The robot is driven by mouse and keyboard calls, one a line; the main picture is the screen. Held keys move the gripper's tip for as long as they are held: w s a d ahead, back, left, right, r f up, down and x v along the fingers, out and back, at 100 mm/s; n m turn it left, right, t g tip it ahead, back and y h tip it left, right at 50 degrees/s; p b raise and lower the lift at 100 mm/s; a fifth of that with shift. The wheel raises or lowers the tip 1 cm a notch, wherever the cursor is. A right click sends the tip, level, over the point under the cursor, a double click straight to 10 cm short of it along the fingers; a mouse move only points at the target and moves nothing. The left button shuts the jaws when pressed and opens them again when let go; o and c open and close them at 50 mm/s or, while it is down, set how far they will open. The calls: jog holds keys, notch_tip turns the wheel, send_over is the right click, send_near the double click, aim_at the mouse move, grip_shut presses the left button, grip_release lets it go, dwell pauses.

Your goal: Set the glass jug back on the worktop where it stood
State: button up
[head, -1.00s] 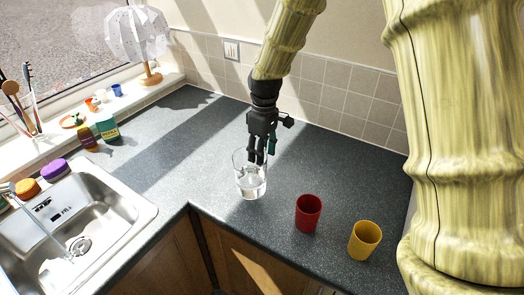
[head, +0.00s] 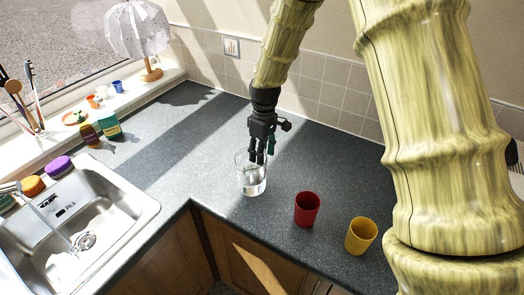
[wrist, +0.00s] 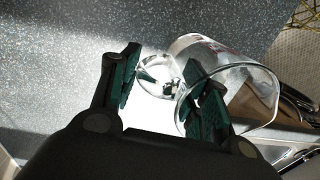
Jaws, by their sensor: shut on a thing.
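The clear glass jug (head: 251,180) is upright, or nearly so, over the dark speckled worktop (head: 170,150), near its inner front corner. I cannot tell whether its base touches the surface. My gripper (head: 257,159) reaches down to the jug's rim from above. In the wrist view the gripper (wrist: 165,95) has its green-padded fingers some way apart, with a curved glass part, perhaps the handle, between them. The jug's round rim (wrist: 277,90) is at the right, overlapping the right finger. The exact contact is hard to make out through the glass.
A red cup (head: 306,210) and a yellow cup (head: 360,236) stand to the right of the jug. The steel sink (head: 130,225) is at the left. Bottles (head: 108,126) stand behind it and a lamp (head: 138,30) on the sill. The worktop left of and behind the jug is clear.

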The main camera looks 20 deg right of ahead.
jog(key=o, duration=1.4)
jog(key=shift+f, duration=0.1)
jog(key=r+b, duration=0.1)
jog(key=r, duration=0.3)
jog(key=r+b, duration=0.1)
jog(key=r, duration=0.3)
jog(key=r+b, duration=0.1)
jog(key=r, duration=0.3)
jog(key=shift+w+d+r, duration=0.15)
jog(key=shift+w+d, duration=0.05)
jog(key=shift+d, duration=0.1)
